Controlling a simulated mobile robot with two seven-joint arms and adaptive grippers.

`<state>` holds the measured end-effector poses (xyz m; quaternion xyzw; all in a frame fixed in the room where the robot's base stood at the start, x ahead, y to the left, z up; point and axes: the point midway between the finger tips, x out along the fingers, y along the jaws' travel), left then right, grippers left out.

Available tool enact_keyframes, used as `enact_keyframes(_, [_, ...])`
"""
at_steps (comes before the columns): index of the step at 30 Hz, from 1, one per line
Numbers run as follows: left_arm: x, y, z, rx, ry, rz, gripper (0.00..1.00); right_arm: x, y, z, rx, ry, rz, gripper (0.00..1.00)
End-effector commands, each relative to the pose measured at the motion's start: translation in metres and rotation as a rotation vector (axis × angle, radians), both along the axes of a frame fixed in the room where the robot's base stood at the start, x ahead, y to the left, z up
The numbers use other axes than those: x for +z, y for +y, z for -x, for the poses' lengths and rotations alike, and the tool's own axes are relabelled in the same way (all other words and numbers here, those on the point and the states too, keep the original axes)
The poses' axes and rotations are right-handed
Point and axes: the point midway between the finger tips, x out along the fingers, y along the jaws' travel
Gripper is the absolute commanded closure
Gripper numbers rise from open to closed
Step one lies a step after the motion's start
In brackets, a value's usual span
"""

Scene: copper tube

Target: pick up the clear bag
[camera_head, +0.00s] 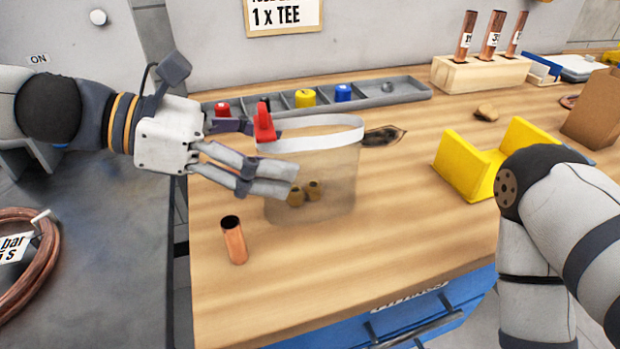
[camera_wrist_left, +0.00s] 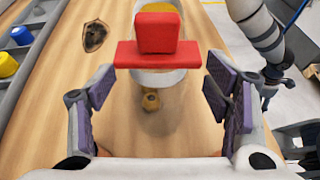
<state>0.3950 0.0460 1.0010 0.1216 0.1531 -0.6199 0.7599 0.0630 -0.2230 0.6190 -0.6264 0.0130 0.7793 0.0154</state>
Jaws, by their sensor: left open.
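The clear bag (camera_head: 335,185) stands on the wooden bench, with a white band round its top and a red clip (camera_head: 264,124) at its left end. Small brass-coloured fittings (camera_head: 305,192) show through its wall near the bottom. My left gripper (camera_head: 285,160) is at the bag's left side, with its fingers on either side of the red clip in the head view. In the left wrist view the red clip (camera_wrist_left: 158,45) lies ahead, between the spread, empty fingers. My right arm (camera_head: 560,200) shows at the right, but its gripper cannot be seen.
A short copper tube (camera_head: 234,240) stands in front of the bag. A grey parts tray (camera_head: 400,96) with coloured caps lies behind it. A yellow V-shaped holder (camera_head: 470,168) stands to the right, and a wooden block (camera_head: 480,72) with copper tubes behind.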

Motion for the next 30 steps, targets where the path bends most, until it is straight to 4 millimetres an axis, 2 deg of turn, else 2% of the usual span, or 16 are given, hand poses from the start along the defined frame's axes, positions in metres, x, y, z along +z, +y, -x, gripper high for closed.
enact_keyframes(6, [-0.015, -0.037, -0.008, -0.004, 0.006, -0.001, 0.29, -0.012, 0.0, 0.011, 0.0, 0.041, 0.0, 0.36])
enact_keyframes(9, [-0.018, -0.048, -0.01, -0.002, 0.002, -0.001, 0.29, -0.015, 0.0, 0.014, 0.0, 0.051, 0.0, 0.36])
enact_keyframes(16, [-0.015, -0.05, -0.01, 0.0, -0.005, -0.001, 0.29, -0.014, 0.0, 0.013, 0.001, 0.047, 0.0, 0.36])
enact_keyframes(23, [-0.015, -0.05, -0.01, -0.001, -0.005, -0.001, 0.81, -0.014, 0.0, 0.013, 0.001, 0.047, 0.0, 0.36])
enact_keyframes(30, [-0.015, -0.05, -0.01, 0.0, -0.006, -0.001, 0.82, -0.014, 0.0, 0.013, 0.001, 0.047, 0.0, 0.36])
